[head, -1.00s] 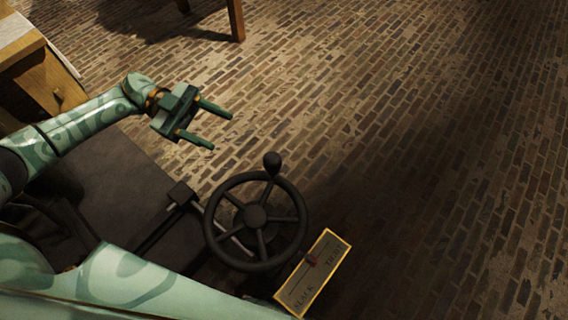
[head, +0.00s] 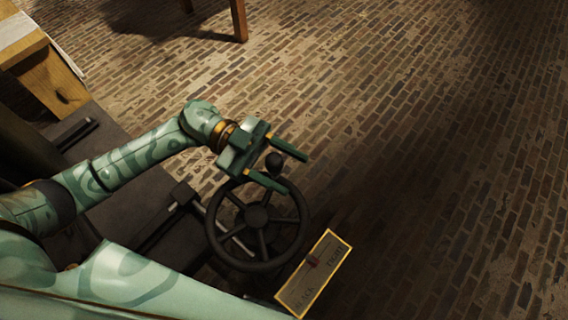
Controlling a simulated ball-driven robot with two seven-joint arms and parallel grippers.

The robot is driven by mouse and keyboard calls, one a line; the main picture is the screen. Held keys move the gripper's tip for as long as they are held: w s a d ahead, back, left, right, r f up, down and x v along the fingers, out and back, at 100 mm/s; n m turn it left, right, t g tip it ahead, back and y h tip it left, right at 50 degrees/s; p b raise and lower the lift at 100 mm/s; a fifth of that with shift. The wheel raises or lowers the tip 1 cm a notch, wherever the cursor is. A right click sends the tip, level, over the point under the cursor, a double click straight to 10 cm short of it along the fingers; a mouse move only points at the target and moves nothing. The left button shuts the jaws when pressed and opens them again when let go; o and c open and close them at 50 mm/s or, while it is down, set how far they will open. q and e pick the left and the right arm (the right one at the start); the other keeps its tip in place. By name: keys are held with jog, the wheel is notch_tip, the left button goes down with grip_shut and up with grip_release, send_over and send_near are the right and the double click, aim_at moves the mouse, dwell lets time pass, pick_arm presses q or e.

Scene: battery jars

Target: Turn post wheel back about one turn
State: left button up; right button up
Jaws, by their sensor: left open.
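The dark post wheel (head: 257,217) has several spokes, a round hub and a ball knob (head: 274,163) standing at its far rim. My left gripper (head: 295,174) is open over the wheel's far edge. In the picture the knob shows between its two green fingers; I cannot tell whether either finger touches it. A brass-edged plate (head: 326,252) beside the wheel reads what looks like SLACK at its near end and TIGHT at its far end. A small reddish marker (head: 313,261) sits near its middle. My right gripper is not in view.
A wooden cabinet (head: 62,88) stands at the upper left, and a wooden leg (head: 238,20) shows at the top. The brick floor (head: 430,130) right of the wheel is open. A dark bracket (head: 183,193) adjoins the wheel's left side.

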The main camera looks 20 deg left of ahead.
pick_arm(q)
grip_shut()
